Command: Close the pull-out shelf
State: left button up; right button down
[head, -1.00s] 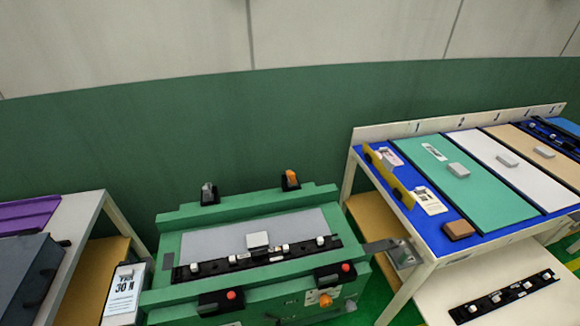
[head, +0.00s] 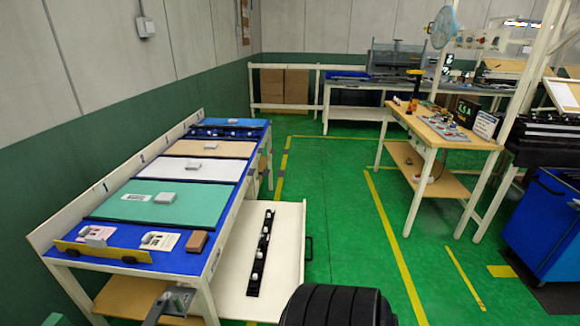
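The pull-out shelf (head: 285,255) is a flat white board. It sticks out to the right from under the long blue-topped workbench (head: 118,257), over the green floor. A black handle (head: 309,247) is on its outer right edge. A black strip with several white clips (head: 262,252) lies on the shelf. The near corner of the shelf is partly hidden at the bottom of the picture.
Green, white and tan panels lie on the bench top, with a yellow level (head: 98,252) and a brown block (head: 196,242) at its near end. Green floor (head: 350,220) is clear right of the shelf.

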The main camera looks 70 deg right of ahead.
aim_at(284, 272)
jog(key=k+l+z, duration=0.2)
jog(key=z, duration=0.2)
jog(key=k+l+z, duration=0.2)
jog(key=z, duration=0.2)
jog(key=k+l+z, duration=0.15)
jog(key=l+z, duration=0.25)
jog(key=j+z, duration=0.1)
jog(key=z, duration=0.7)
